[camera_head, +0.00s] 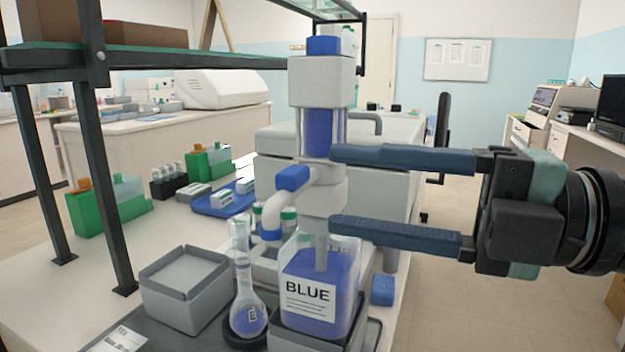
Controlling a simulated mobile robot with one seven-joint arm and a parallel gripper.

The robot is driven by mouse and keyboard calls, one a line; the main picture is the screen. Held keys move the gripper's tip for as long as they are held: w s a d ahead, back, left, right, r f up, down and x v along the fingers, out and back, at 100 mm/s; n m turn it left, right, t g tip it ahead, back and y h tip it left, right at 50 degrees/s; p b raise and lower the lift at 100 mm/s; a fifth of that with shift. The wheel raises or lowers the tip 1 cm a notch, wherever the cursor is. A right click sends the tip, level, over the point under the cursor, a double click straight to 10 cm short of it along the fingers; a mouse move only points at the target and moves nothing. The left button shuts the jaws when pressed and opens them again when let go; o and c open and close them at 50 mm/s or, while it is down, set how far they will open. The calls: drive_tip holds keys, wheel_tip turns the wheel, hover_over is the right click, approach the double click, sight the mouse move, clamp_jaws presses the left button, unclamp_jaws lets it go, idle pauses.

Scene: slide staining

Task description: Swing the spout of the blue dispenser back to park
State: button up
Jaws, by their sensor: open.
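The blue dispenser has a clear bottle labelled BLUE (308,285) with blue liquid, and a white pump head (320,80) stands upright on it. Its white spout (278,207) with a blue knob (292,178) bends out left and down to a blue tip (270,235). A flask (248,300) with a little blue liquid stands left of the bottle. The spout tip appears just right of the flask's neck. My gripper (333,189) is open, coming from the right. Its fingertips overlap the right edge of the pump column, one above the other; I cannot tell whether they touch.
A grey box (186,290) stands left of the flask. A shelf on dark posts (103,170) rises at the left. Green staining jars (108,205) and a blue tray (213,205) sit farther back. A large pale machine (385,150) is behind the dispenser. The aisle at right is open.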

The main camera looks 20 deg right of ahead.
drive_tip(key=v, duration=0.7)
drive_tip(key=shift+d, duration=0.15)
drive_tip(key=shift+s, duration=0.15)
